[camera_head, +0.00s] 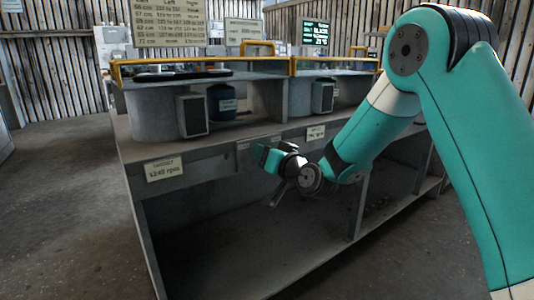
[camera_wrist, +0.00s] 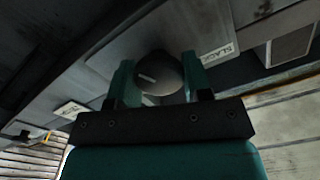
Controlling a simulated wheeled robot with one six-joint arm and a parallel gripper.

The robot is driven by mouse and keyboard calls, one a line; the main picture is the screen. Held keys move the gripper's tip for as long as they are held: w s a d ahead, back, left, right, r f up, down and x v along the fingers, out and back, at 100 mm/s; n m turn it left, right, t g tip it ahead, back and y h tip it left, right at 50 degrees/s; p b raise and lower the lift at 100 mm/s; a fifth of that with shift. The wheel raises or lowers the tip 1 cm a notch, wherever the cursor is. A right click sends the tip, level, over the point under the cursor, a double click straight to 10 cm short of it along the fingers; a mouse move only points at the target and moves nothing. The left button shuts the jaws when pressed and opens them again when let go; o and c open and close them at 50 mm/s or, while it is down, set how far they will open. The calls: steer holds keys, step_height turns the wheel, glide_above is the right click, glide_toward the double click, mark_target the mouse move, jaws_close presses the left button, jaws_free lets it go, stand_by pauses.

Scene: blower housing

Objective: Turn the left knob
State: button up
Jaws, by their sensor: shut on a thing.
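A dark round knob (camera_wrist: 160,75) with a small pale mark on its face shows in the wrist view. It sits on the grey front panel between the two teal fingers of my gripper (camera_wrist: 157,68). The fingers are shut on it, one on each side. In the head view my gripper (camera_head: 263,154) is at the front panel (camera_head: 215,158) of the left bench section, and the knob is hidden there. A white label reading "SLACK" (camera_wrist: 218,54) is beside the knob in the wrist view. A target label of 1245 rpm (camera_head: 163,168) is on the panel further left.
A grey round housing (camera_head: 152,115) with a dark box (camera_head: 192,114) and a blue cylinder (camera_head: 221,101) stands on the bench above the panel. A similar unit (camera_head: 322,95) stands to the right. Below the panel is an open shelf space (camera_head: 235,235). A lit screen (camera_head: 315,32) is behind.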

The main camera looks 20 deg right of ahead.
steer(key=shift+m, duration=0.7)
steer(key=o, duration=0.9)
steer(key=shift+b+v, duration=6.1)
steer(key=shift+v, duration=2.65)
